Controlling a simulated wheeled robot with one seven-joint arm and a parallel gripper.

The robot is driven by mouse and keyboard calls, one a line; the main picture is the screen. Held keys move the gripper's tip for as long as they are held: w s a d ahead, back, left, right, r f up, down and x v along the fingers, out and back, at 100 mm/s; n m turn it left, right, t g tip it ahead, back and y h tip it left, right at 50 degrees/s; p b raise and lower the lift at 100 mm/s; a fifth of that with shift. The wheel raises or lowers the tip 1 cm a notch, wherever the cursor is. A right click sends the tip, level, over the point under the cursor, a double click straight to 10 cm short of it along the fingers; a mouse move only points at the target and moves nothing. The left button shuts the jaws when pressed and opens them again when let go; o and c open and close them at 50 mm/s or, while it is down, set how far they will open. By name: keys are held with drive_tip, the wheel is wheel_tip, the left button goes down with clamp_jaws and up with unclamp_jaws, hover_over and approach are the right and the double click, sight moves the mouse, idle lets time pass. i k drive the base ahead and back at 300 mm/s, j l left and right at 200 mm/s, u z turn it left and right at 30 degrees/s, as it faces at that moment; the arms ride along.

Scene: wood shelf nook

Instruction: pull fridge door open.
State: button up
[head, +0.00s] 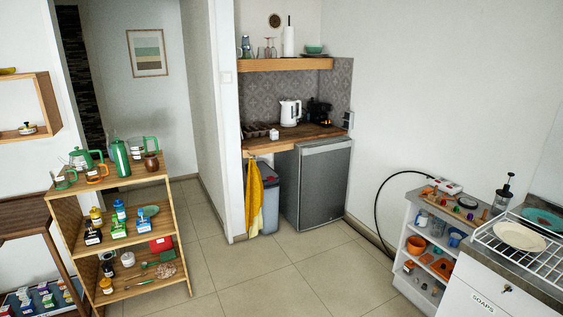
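The small grey fridge (318,184) stands under the wooden counter in the nook, in the middle of the head view. A lighter strip runs along the top of the door; a separate handle is too small to make out. My gripper and arm are not in view, so the gripper's state is not shown.
The tiled floor (270,270) before the fridge is clear. A grey bin (270,197) with a yellow cloth (254,190) stands left of it. A wooden shelf rack (70,235) is at left. A white cabinet (480,290) with a dish rack (535,255) is at right.

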sight(325, 167)
drive_tip(key=i, duration=3.1)
drive_tip(key=i+u, duration=0.15)
drive_tip(key=i, duration=0.3)
drive_tip(key=i+l+u, duration=0.1)
drive_tip(key=i, duration=0.4)
drive_tip(key=i+l+u, duration=0.15)
drive_tip(key=i, duration=0.3)
drive_tip(key=i+l+u, duration=0.1)
drive_tip(key=i, duration=0.35)
drive_tip(key=i+l+u, duration=0.15)
drive_tip(key=i+l, duration=0.15)
drive_tip(key=i, duration=0.15)
